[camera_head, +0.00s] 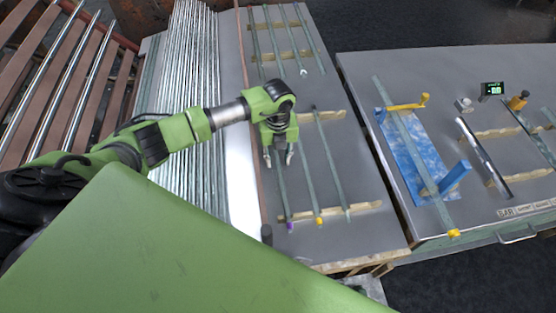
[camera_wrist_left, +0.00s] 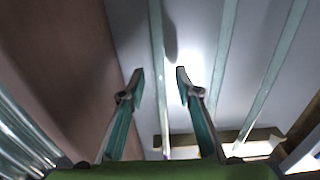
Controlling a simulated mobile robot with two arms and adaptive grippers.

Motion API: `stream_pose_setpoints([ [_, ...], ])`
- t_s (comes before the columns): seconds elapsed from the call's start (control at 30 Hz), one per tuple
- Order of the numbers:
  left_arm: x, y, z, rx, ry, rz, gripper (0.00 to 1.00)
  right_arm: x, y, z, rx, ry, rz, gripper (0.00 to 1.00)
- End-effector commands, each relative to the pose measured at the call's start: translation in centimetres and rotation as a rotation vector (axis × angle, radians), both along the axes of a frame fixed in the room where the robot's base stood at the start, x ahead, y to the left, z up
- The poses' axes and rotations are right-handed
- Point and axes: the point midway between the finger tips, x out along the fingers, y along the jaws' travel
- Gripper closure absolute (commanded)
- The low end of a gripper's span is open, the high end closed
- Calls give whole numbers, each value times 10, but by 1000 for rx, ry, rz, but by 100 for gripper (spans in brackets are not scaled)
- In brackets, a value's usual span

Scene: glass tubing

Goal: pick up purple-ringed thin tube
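The purple-ringed thin tube (camera_head: 283,192) is the leftmost glass tube of the near group on the middle table. Its purple ring (camera_head: 290,225) shows at the near end, by the front wooden rest. My left gripper (camera_head: 279,160) is over the upper part of this tube, fingers pointing down. In the left wrist view the gripper (camera_wrist_left: 160,74) is open, and the tube (camera_wrist_left: 157,50) runs between the two fingertips, closer to the left one. No contact with either finger shows. The gripper hides the tube's far part in the head view. My right gripper is not in view.
Two other thin tubes lie to the right, one with a yellow ring (camera_head: 319,221). The near tubes lie across a wooden rest (camera_head: 342,214). A bundle of long glass tubes (camera_head: 180,75) lies left. A second table (camera_head: 450,75) stands right, holding a blue mat (camera_head: 408,150).

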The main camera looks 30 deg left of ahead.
Motion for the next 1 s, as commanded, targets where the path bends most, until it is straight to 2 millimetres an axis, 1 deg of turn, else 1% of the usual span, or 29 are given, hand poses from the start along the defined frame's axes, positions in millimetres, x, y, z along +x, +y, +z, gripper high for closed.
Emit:
stream_pose_setpoints([
  [0.2, 0, 0, -1, 1, -1, 0, 70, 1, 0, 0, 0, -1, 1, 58],
  [0.27, 0, 0, -1, 1, -1, 0, 85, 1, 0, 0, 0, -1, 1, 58],
  [0.3, 0, 0, -1, 1, -1, 0, 96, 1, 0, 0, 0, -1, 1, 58],
  [0.33, 0, 0, -1, 1, -1, 0, 100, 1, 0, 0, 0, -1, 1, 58],
  [0.63, 0, 0, 0, 0, -1, 0, 100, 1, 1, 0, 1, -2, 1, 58],
  [0.73, 1, 0, 3, 0, -3, 0, 100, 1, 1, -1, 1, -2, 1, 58],
  [0.87, 2, 0, 21, 0, -6, 0, 100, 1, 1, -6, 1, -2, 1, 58],
  [1.0, 2, 0, 50, 0, -7, -1, 100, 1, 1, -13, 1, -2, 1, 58],
])
